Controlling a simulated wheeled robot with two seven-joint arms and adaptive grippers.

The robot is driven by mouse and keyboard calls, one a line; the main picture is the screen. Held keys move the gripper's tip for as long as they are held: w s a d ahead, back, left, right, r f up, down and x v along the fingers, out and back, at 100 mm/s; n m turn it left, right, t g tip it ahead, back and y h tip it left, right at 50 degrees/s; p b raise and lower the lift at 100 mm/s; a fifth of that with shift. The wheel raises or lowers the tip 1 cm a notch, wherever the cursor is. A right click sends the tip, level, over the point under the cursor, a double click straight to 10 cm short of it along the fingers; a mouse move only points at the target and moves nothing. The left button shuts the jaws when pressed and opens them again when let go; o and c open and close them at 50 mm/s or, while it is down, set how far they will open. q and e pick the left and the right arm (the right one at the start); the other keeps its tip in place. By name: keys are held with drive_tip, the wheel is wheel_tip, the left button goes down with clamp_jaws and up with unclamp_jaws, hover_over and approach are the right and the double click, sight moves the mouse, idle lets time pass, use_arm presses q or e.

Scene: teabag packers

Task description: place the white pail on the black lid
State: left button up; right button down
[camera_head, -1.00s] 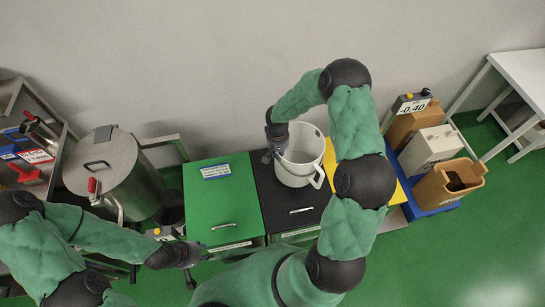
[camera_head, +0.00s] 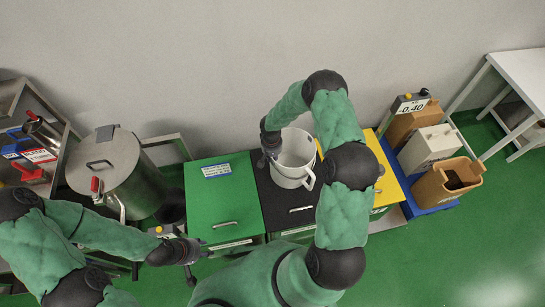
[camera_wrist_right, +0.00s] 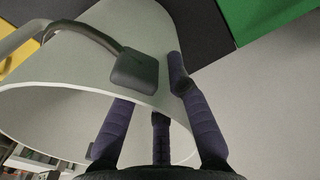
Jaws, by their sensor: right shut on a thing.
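The white pail (camera_head: 293,165) is upright over the black lid (camera_head: 271,198) in the head view. I cannot tell whether its base touches the lid. My right gripper (camera_head: 270,150) is shut on the left wall of the pail at the rim. In the right wrist view the fingers (camera_wrist_right: 155,115) straddle the grey-looking pail wall (camera_wrist_right: 75,105), and part of the black lid (camera_wrist_right: 200,32) shows behind. My left gripper (camera_head: 198,268) is empty, its fingers spread, low in front of the green cabinet.
A green lid (camera_head: 222,200) lies left of the black one and a yellow lid (camera_head: 389,185) right of it. A steel drum (camera_head: 107,175) stands further left. A tan container (camera_head: 447,186) and boxes stand on a blue base at right.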

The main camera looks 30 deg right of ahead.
drive_tip(key=shift+w+f, duration=0.1)
drive_tip(key=shift+f, duration=0.1)
drive_tip(key=c, duration=1.2)
unclamp_jaws()
drive_tip(key=shift+r, duration=0.1)
